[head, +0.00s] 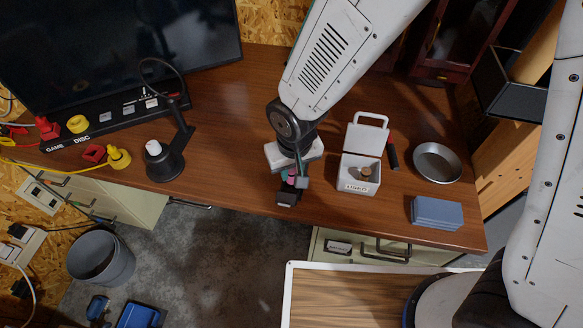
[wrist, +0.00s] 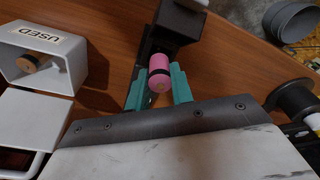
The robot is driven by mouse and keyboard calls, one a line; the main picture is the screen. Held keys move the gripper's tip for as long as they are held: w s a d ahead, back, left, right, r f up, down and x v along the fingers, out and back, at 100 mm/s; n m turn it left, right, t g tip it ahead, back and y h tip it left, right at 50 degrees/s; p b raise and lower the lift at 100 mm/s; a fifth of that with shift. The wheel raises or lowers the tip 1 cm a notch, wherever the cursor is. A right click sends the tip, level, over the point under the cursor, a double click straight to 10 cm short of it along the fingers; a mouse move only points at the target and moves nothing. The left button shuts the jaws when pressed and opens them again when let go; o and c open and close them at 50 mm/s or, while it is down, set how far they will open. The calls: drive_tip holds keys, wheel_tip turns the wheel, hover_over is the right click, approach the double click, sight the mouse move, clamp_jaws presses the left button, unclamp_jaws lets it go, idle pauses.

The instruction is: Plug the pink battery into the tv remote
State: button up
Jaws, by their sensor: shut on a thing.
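In the head view my gripper (head: 291,173) is low over the front edge of the bench, with a little pink showing. A black object (wrist: 172,28), which looks like the tv remote, lies just beyond the battery; in the head view it is at the bench edge (head: 288,196). I cannot tell whether the battery touches it or sits inside it.
A white box marked USED (head: 358,187), lid open, holds a brown-ended cylinder (head: 367,172). A lamp (head: 165,160) stands left. Bare bench lies between lamp and gripper.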

sight(293, 171)
drive_tip(key=shift+f, duration=1.4)
drive_tip(key=o, duration=1)
drive_tip(key=shift+o, duration=0.2)
drive_tip(key=r, duration=0.7)
drive_tip(key=shift+s+d+r, duration=0.2)
drive_tip(key=shift+s+r, duration=0.2)
drive_tip(key=s+d+r+m, duration=0.1)
drive_tip(key=s+d+r, duration=0.3)
drive_tip(key=d+r, duration=0.3)
drive_tip(key=s+d+r+m, duration=0.2)
drive_tip(key=s+d+r, duration=0.2)
drive_tip(key=d+r, duration=0.3)
drive_tip(key=s+d+r+m, duration=0.2)
drive_tip(key=s+d+r, duration=0.2)
drive_tip(key=d, duration=1.1)
wheel_tip(293, 171, up, 4)
drive_tip(key=shift+f+h, duration=0.2)
drive_tip(key=shift+h, duration=0.1)
